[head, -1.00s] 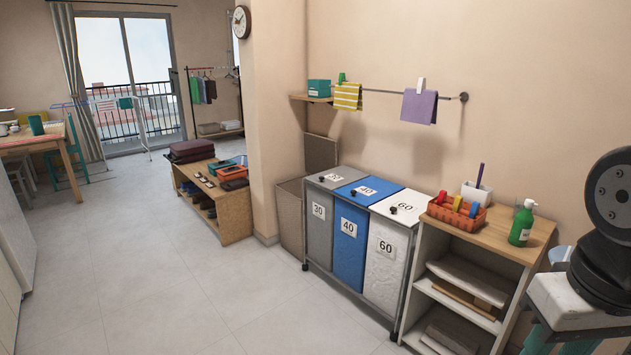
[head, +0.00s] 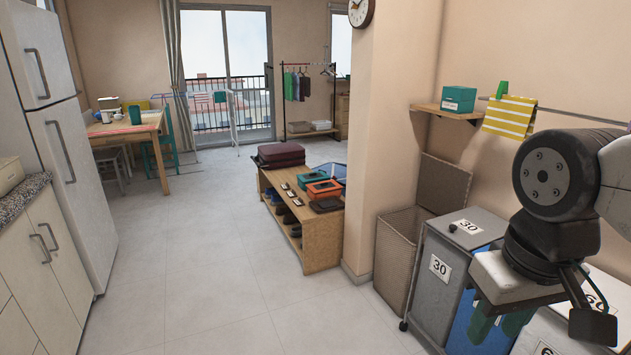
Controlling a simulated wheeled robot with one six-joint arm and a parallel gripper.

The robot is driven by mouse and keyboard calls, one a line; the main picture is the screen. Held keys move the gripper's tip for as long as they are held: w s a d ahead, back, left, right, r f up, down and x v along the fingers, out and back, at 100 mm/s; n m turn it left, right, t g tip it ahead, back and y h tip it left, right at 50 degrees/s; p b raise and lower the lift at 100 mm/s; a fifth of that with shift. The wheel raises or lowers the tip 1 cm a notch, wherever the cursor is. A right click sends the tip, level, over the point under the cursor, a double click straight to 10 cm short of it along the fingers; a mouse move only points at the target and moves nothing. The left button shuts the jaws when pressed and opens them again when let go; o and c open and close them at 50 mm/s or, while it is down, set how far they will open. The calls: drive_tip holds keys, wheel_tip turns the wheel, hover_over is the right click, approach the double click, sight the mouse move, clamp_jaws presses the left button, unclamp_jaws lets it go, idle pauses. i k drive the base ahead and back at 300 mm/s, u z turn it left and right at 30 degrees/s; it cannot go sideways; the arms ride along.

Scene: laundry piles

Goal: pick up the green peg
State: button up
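The green peg (head: 501,89) is clipped upright over a yellow-and-white striped cloth (head: 509,117) that hangs on the wall rail at the upper right. My gripper (head: 499,330) is at the lower right, pointing down, with teal fingers under a pale block. The fingers look apart, and I see nothing held between them. It is well below the peg in the picture and not touching it. The gripper is in front of the grey, blue and white bins and hides parts of them.
A small shelf with a teal box (head: 459,99) is left of the cloth. A grey bin (head: 452,270) and an open wicker hamper (head: 398,255) stand below. A wooden bench (head: 320,242) is farther back. The floor (head: 230,290) at centre-left is clear.

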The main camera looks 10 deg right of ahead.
sight(503, 88)
drive_tip(key=z, duration=0.4)
drive_tip(key=i, duration=1.95)
drive_tip(key=z, duration=0.55)
